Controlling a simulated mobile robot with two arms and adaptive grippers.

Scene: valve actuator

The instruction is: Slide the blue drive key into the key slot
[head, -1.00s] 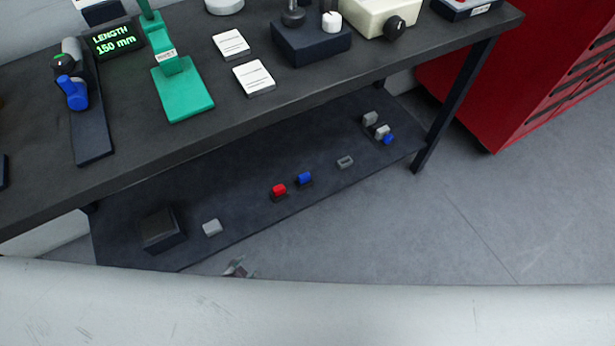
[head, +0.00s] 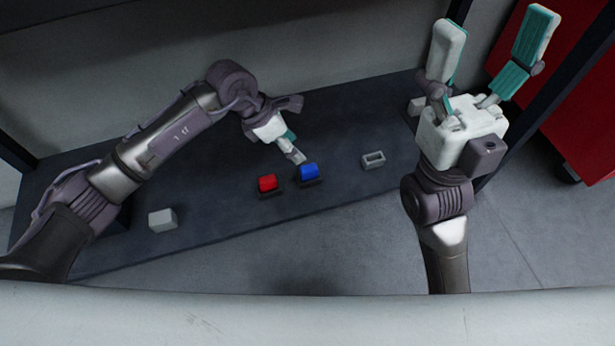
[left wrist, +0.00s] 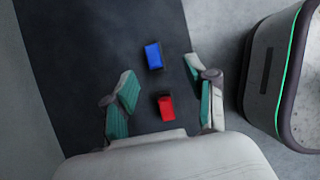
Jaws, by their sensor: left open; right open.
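The blue drive key (head: 309,171) sits in a dark holder on the low shelf, just right of a red key (head: 267,183) in a like holder. A small grey block with a rectangular opening (head: 373,159), possibly the key slot, lies further right. My left gripper (head: 294,155) is over the shelf, just behind and left of the blue key. In the left wrist view its fingers (left wrist: 160,76) are open and empty, with the blue key (left wrist: 153,56) ahead and the red key (left wrist: 166,107) lower in the gap. My right gripper (head: 495,30) is open, empty and pointing up at the right.
A light grey block (head: 162,220) lies on the left part of the dark shelf (head: 215,240). A table leg (head: 560,100) and a red cabinet (head: 590,130) stand at the right. The shelf's front edge borders open grey floor.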

